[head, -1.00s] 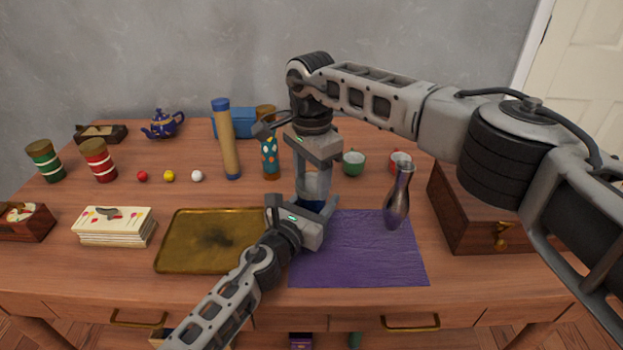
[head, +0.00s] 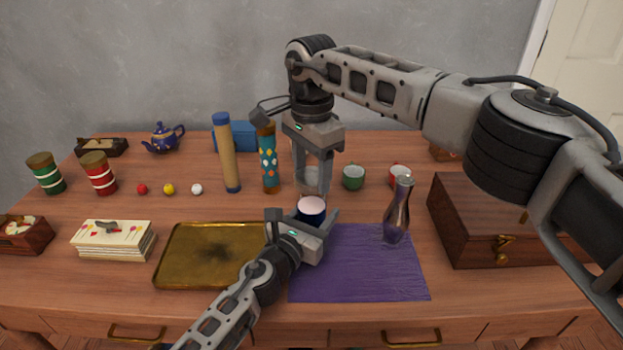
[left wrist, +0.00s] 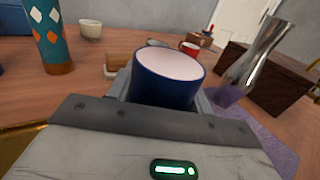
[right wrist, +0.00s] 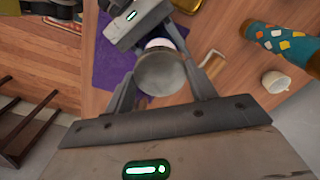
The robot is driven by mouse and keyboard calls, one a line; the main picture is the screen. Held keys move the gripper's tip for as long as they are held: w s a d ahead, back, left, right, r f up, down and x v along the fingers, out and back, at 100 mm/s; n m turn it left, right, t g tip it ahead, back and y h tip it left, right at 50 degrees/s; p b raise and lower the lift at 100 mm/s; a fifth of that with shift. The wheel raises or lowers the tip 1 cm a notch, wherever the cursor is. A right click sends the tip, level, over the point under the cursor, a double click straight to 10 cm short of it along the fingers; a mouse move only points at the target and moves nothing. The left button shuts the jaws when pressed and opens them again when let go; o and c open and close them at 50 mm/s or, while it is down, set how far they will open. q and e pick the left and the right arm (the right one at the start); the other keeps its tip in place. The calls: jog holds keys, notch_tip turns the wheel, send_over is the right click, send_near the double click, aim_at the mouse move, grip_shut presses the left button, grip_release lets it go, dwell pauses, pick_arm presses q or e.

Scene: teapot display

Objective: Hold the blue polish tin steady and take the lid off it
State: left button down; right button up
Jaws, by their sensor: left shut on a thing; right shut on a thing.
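The blue polish tin (head: 311,212) stands upright at the back edge of the purple cloth (head: 365,275), its pale top uncovered. It also shows in the left wrist view (left wrist: 165,85). My left gripper (head: 318,225) is shut around the tin from the front. My right gripper (head: 313,190) points down above the tin, shut on the greyish lid (head: 312,180). The lid is apart from the tin, just above it. In the right wrist view the lid (right wrist: 162,73) sits between the fingers and hides part of the tin.
A silver vase (head: 397,212) stands close to the right of the tin. A brass tray (head: 195,270) lies to the left. Two tall tubes, one tan (head: 229,155) and one patterned (head: 268,160), stand behind. A green cup (head: 353,177) and a wooden chest (head: 470,220) are to the right.

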pick_arm(q)
jog(key=c, duration=0.5)
grip_release()
